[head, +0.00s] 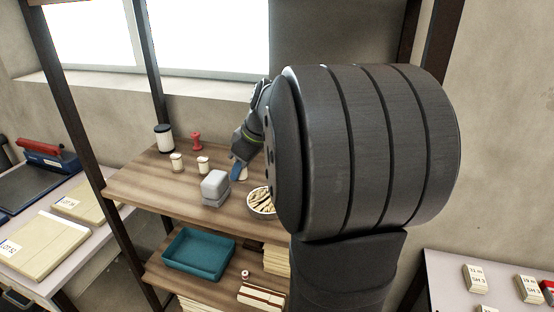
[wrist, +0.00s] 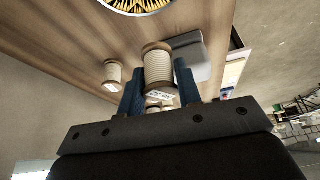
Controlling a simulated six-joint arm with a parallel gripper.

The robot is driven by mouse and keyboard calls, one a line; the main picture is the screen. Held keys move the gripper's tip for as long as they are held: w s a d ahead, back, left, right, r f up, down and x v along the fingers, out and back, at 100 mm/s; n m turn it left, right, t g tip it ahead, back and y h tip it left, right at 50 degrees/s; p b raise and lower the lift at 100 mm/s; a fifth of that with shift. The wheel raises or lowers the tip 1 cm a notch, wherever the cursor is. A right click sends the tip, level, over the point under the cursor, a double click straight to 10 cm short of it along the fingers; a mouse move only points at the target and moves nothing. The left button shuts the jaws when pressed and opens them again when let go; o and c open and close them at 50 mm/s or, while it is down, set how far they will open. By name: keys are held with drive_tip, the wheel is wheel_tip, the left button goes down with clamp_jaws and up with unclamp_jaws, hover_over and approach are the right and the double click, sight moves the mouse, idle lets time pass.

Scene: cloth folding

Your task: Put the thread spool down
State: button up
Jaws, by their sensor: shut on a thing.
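My gripper (head: 238,168) is over the upper wooden shelf (head: 150,190), between the grey block and the back of the shelf. In the wrist view its blue fingers (wrist: 159,88) are shut on a thread spool (wrist: 158,66), one finger on each side. The spool is cream with tan ends and a white label. In the head view only a small pale part of this spool (head: 243,174) shows beside the fingers. I cannot tell whether it touches the shelf. Two similar spools stand to the left on the shelf (head: 176,162) (head: 203,164).
A grey block (head: 214,186) lies in front of my gripper. A bowl of light sticks (head: 261,203) is to the right. A dark-lidded jar (head: 164,138) and a red stamp (head: 196,141) stand behind. A teal tray (head: 196,254) is on the lower shelf.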

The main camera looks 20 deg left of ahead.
drive_tip(key=w+d+r+m+t, duration=0.1)
drive_tip(key=w+r+m, duration=0.2)
drive_tip(key=w, duration=0.5)
drive_tip(key=w+d+r+m+t, duration=0.1)
drive_tip(key=w+d+r+m, duration=0.1)
drive_tip(key=w, duration=0.5)
drive_tip(key=shift+m+h, duration=0.3)
drive_tip(key=shift+h, duration=0.1)
drive_tip(key=a+f, duration=0.2)
drive_tip(key=a, duration=0.2)
drive_tip(key=a+f, duration=0.2)
drive_tip(key=a, duration=0.1)
drive_tip(key=a+f, duration=0.2)
drive_tip(key=a, duration=0.2)
drive_tip(key=shift+w+a+f, duration=0.3)
drive_tip(key=shift+f, duration=2.05)
drive_tip(key=shift+f, duration=0.1)
drive_tip(key=o, duration=1)
drive_tip(key=v, duration=1.2)
drive_tip(key=shift+s, duration=0.1)
